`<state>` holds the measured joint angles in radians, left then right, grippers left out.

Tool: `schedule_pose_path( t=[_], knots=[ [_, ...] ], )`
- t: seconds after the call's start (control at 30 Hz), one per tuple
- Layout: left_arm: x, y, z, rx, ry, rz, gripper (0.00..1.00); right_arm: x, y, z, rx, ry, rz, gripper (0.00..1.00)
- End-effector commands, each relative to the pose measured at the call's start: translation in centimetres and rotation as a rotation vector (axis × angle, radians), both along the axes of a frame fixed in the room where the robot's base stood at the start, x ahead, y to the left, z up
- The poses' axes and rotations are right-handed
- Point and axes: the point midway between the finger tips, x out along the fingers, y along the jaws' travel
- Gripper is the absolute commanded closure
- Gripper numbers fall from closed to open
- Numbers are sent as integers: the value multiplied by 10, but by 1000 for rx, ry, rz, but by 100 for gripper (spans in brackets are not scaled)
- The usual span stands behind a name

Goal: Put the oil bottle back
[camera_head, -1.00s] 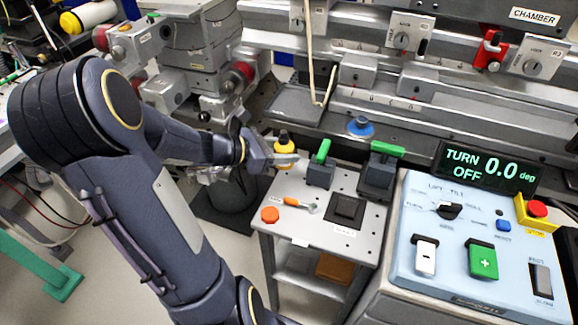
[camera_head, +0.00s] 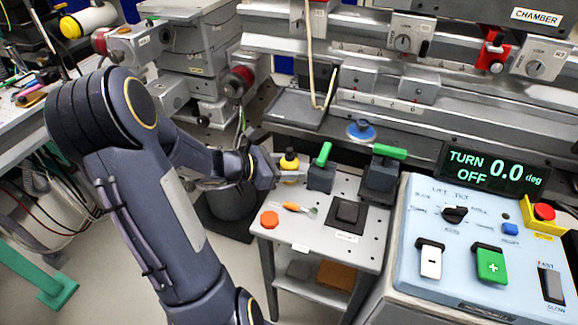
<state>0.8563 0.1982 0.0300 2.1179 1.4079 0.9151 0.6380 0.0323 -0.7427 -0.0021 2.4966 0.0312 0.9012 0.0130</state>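The oil bottle (camera_head: 289,163) is yellow with a black top and stands upright at the back left of the small grey cart (camera_head: 322,228), next to a black block with a green handle. My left gripper (camera_head: 288,176) reaches in from the left at the bottle's body, and its fingers are closed around it. The fingers hide part of the bottle's lower body. I cannot tell whether its base touches the cart top. My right gripper is not in view.
On the cart are two green-handled black blocks (camera_head: 320,175) (camera_head: 381,178), an orange cap (camera_head: 269,219), an orange-handled tool (camera_head: 297,208) and a black square pad (camera_head: 347,213). A control panel (camera_head: 465,285) stands to the right. The rail assembly runs behind.

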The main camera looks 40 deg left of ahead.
Motion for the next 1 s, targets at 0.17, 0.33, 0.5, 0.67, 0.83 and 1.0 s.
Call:
schedule_pose_path(
  t=[0.17, 0.33, 0.5, 0.67, 0.83, 1.0],
  knots=[
    [0, 0, 0, 0, 0, 0, 49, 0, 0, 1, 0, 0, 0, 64],
    [0, 0, 5, 0, 0, 0, 49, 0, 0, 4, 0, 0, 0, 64],
    [-18, 10, 14, 3, 0, 3, 49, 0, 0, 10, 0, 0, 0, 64],
    [-47, 25, 28, 2, 0, 6, 49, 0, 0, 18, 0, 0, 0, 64],
    [-75, 40, 40, 2, 0, 4, 49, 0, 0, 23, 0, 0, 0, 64],
    [-93, 48, 48, 1, 1, 2, 49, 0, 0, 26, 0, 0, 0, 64]
  ],
)
